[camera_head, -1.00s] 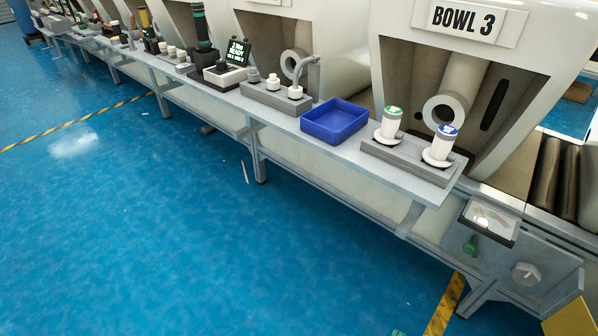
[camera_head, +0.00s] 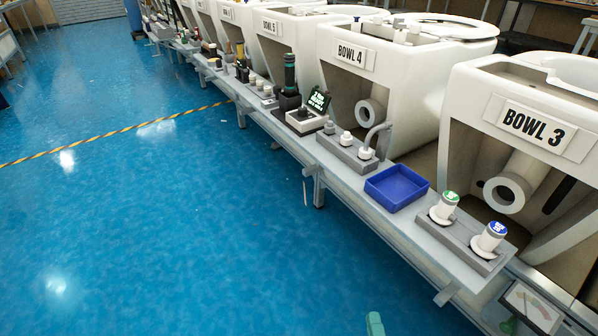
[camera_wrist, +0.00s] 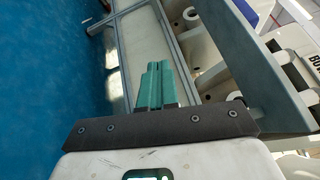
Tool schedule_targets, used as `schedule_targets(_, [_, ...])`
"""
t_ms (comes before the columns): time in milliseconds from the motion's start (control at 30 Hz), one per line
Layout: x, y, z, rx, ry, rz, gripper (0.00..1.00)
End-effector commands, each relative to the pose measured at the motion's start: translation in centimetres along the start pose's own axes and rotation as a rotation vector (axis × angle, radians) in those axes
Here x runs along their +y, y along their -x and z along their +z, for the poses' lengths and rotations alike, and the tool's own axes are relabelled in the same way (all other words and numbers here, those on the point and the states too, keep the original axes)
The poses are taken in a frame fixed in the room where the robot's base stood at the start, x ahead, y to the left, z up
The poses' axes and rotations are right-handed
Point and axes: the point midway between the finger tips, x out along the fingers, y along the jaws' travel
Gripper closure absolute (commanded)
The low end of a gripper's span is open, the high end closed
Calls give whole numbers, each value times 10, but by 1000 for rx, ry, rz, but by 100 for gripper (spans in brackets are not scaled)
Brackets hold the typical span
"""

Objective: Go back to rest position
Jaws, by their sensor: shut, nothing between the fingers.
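My gripper (camera_wrist: 156,66) shows in the wrist view as two green fingers side by side, shut with nothing between them. It points along the edge of the long grey bench, with blue floor to its left. In the head view only a small green tip (camera_head: 374,324) of it shows at the bottom edge, over the floor and apart from the bench. The rest of my arm is out of the head view.
The long bench (camera_head: 330,168) runs diagonally before white bowls, including BOWL 4 (camera_head: 356,53) and BOWL 3 (camera_head: 535,122). It bears a blue tray (camera_head: 396,187), two white capped parts on a grey block (camera_head: 462,236) and a small display (camera_head: 318,101). The blue floor (camera_head: 190,220) at left is clear.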

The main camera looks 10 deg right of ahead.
Motion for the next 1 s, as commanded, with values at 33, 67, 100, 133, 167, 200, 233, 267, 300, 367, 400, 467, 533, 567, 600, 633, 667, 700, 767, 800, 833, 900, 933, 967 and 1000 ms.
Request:
schedule_targets(33, [-27, -6, 14, -46, 71, 58, 100])
schedule_targets(67, [-34, -8, 20, -76, 118, 95, 100])
schedule_targets(100, [-42, -10, 27, -115, 180, 142, 100])
schedule_targets(133, [-48, -11, 32, -144, 228, 177, 100])
schedule_targets(167, [-54, -12, 37, -174, 276, 211, 100])
schedule_targets(200, [-62, -12, 43, -214, 342, 257, 100])
schedule_targets(233, [-68, -11, 47, -245, 392, 292, 100])
schedule_targets(267, [-75, -10, 50, -275, 441, 325, 100])
schedule_targets(300, [-84, -8, 53, -316, 507, 369, 100])
schedule_targets(367, [-97, -3, 57, -378, 606, 436, 100])
schedule_targets(400, [-106, 1, 59, -421, 672, 480, 100])
schedule_targets(467, [-121, 9, 60, -485, 770, 546, 100])
schedule_targets(533, [-139, 19, 58, -560, 880, 623, 100])
schedule_targets(567, [-148, 24, 57, -593, 927, 657, 100])
schedule_targets(600, [-160, 31, 55, -637, 988, 701, 100])
schedule_targets(633, [-169, 37, 52, -670, 1033, 736, 100])
schedule_targets(667, [-178, 44, 50, -705, 1075, 771, 100])
schedule_targets(700, [-192, 52, 46, -751, 1130, 818, 100])
schedule_targets(767, [-214, 66, 39, -821, 1208, 889, 100])
schedule_targets(800, [-229, 76, 34, -869, 1257, 936, 100])
schedule_targets(833, [-241, 84, 31, -904, 1290, 971, 100])
schedule_targets(900, [-267, 101, 22, -985, 1355, 1052, 100])
schedule_targets(933, [-278, 108, 19, -1018, 1378, 1083, 100])
schedule_targets(967, [-287, 116, 15, -1049, 1398, 1115, 100])
schedule_targets(1000, [-299, 124, 11, -1087, 1419, 1151, 100])
